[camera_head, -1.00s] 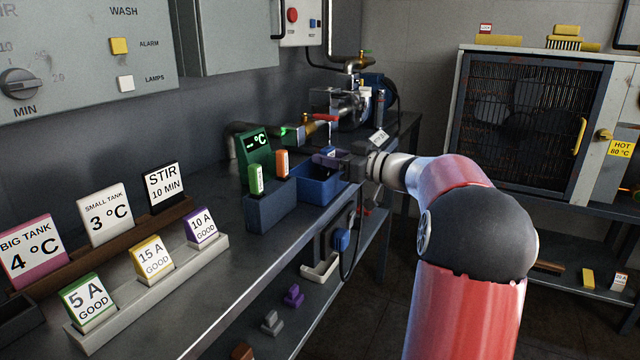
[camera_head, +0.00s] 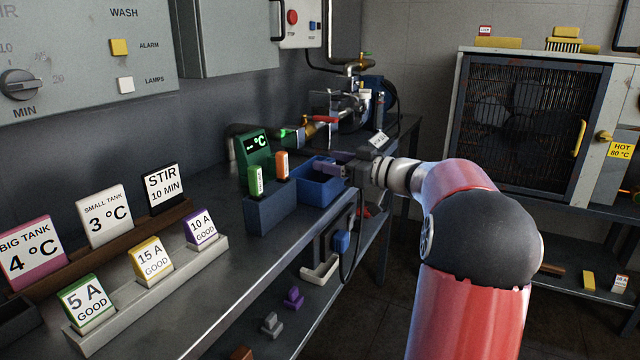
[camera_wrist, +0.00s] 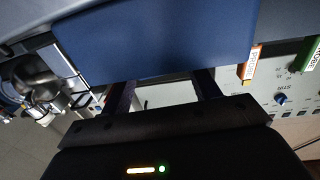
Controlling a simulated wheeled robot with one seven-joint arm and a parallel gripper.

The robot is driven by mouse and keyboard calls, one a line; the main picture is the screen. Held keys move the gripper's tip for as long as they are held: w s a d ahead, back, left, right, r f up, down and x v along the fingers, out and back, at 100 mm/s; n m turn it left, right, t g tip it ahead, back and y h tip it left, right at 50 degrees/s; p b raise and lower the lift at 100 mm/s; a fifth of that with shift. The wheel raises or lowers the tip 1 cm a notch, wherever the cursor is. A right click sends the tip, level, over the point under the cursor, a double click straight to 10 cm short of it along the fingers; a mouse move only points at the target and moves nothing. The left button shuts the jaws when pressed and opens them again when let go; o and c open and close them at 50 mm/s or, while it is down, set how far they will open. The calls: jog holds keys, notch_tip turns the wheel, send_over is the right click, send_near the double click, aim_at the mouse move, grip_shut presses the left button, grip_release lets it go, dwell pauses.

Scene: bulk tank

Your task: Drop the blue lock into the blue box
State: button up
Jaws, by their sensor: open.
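The blue box (camera_head: 318,190) stands open on the bench near its front edge, beyond a slate-blue holder. My gripper (camera_head: 336,168) is at the right rim of the box, its fingers pointing left over it. The fingers are open and spread apart in the wrist view (camera_wrist: 162,92), with nothing seen between them. A large blue wall, likely the box (camera_wrist: 155,40), fills the upper middle of that view. I cannot make out the blue lock in either current view; the inside of the box is mostly hidden.
The slate-blue holder (camera_head: 270,212) with a green tag (camera_head: 256,180) and an orange tag (camera_head: 282,164) stands close left of the box. A green display (camera_head: 254,147) is behind it. Pipes and a pump (camera_head: 350,105) lie beyond. Label cards line the bench at left.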

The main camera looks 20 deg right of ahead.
jog(key=v, duration=0.6)
jog(key=shift+s+d+b, duration=0.15)
jog(key=shift+s+b, duration=0.15)
jog(key=shift+b, duration=0.1)
